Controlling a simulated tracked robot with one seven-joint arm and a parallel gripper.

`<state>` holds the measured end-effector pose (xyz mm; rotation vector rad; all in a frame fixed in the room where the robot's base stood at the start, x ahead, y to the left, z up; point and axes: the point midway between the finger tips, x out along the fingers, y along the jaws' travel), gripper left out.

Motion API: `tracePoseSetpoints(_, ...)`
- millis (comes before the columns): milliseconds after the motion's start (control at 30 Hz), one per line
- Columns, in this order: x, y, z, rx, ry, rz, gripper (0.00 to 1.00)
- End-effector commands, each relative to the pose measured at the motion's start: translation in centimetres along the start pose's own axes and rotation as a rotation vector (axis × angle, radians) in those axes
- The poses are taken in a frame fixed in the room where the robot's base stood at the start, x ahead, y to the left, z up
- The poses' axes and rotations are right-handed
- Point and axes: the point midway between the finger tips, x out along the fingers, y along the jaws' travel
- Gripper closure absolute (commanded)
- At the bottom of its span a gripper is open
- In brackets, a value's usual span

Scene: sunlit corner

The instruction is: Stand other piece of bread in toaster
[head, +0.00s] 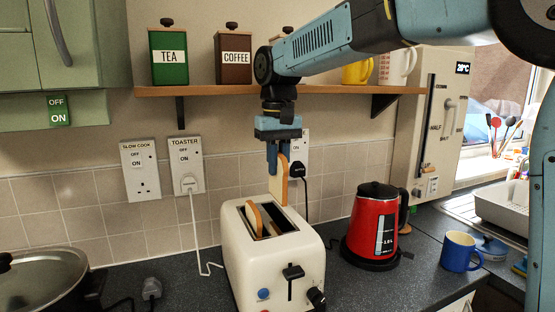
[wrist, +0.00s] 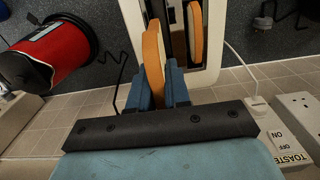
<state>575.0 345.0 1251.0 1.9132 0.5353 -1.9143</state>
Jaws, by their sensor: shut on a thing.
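The cream toaster (head: 262,272) stands on the dark worktop; it also shows in the wrist view (wrist: 213,70). One slice of bread (head: 254,216) stands in its left slot, its brown crust above the rim; the wrist view shows this slice too (wrist: 195,32). My gripper (head: 278,165) points down and is shut on the other piece of bread (head: 279,187), which hangs upright. In the wrist view the held bread (wrist: 153,60) lies between the blue fingers, in line with the other slot. Its lower end is at the toaster's back edge in the head view; I cannot tell whether it enters the slot.
A red kettle (head: 375,225) stands right of the toaster, with a blue mug (head: 460,251) further right. A pan (head: 42,280) is at the lower left. A shelf (head: 220,91) with canisters runs behind my arm. The toaster's white cord (head: 197,235) hangs left.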

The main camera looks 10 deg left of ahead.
Motion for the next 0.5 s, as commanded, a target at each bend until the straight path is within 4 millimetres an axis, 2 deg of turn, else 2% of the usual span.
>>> tracePoseSetpoints(500,3.4,-0.4,0.0,-0.007,-0.002,0.0,1.0)
